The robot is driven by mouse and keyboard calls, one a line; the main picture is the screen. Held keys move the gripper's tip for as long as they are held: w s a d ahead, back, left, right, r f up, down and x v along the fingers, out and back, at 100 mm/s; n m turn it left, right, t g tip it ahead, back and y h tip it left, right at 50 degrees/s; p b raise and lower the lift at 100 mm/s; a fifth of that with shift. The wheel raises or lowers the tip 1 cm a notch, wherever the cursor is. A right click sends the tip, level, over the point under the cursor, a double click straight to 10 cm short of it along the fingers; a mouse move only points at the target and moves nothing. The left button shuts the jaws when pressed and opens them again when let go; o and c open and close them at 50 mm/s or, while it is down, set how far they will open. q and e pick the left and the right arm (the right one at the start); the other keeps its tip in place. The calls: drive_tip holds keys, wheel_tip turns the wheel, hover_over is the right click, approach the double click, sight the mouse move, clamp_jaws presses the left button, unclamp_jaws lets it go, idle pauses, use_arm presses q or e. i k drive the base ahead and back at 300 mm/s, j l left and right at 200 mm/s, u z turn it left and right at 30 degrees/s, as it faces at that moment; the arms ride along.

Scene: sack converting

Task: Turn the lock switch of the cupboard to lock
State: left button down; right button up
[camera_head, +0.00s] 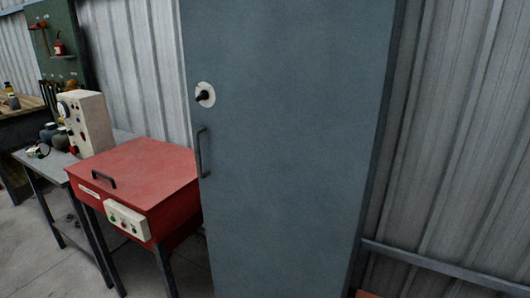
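The cupboard (290,150) is a tall blue-grey cabinet in the middle of the head view, with its door shut. The lock switch (203,96) is a small black knob on a round white plate (209,89), near the door's left edge. The knob points toward the lower left. A dark vertical handle (202,153) sits below it. Neither of my grippers is in view.
A red box (145,175) on legs, with a lid handle and a button panel (128,220), stands close left of the cupboard. A grey bench (45,163) with a beige instrument (90,120) is further left. Corrugated wall (450,130) and a rail (440,262) lie right.

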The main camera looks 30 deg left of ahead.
sight(204, 95)
drive_tip(key=u, duration=1.4)
